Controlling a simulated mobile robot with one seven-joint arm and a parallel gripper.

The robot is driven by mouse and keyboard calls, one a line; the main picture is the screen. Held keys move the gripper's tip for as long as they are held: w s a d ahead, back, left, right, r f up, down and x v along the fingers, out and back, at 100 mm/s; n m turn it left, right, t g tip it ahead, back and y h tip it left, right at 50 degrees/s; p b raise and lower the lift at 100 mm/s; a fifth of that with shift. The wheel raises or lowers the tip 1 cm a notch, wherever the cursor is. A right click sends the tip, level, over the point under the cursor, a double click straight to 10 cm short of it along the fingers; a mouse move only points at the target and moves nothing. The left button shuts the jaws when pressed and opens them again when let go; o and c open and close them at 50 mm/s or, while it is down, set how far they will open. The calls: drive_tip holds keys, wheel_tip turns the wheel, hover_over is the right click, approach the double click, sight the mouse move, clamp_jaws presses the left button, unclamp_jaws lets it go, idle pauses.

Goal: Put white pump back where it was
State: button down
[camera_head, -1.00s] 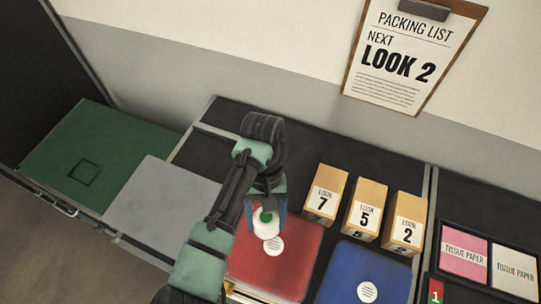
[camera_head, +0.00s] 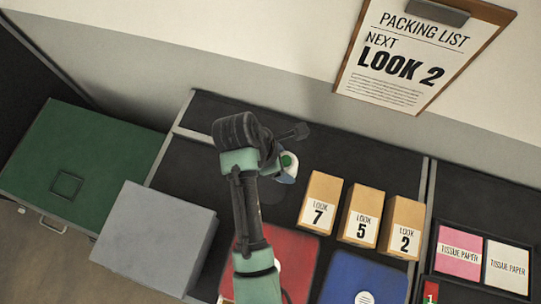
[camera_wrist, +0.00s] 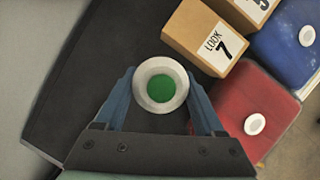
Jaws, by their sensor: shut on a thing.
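The white pump (camera_wrist: 142,86) shows in the wrist view as a pale round thing with a green disc in its middle. My gripper (camera_wrist: 161,92) is shut on it, with one blue finger on either side. In the head view the white pump (camera_head: 291,174) is partly hidden by my gripper (camera_head: 283,170) and arm. It is over the dark counter top (camera_head: 185,165), behind the red case and left of the LOOK 7 box. I cannot tell its height above the counter.
Boxes LOOK 7 (camera_head: 321,200), LOOK 5 (camera_head: 360,214) and LOOK 2 (camera_head: 402,226) stand close to the right. A red case (camera_head: 303,250) and a blue case (camera_head: 350,290) lie in front. A grey box (camera_head: 155,235) is at left. The dark counter behind is bare.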

drive_tip(key=a+f+n, duration=0.1)
drive_tip(key=f, duration=0.1)
drive_tip(key=s+a+f+n, duration=0.1)
drive_tip(key=f, duration=0.1)
drive_tip(key=a+f+n+t, duration=0.1)
drive_tip(key=f, duration=0.1)
drive_tip(key=shift+s+a+f, duration=0.15)
drive_tip(key=shift+s+f, duration=0.15)
drive_tip(key=shift+f, duration=2.25)
drive_tip(key=shift+f, duration=0.1)
drive_tip(key=shift+f, duration=0.15)
unclamp_jaws()
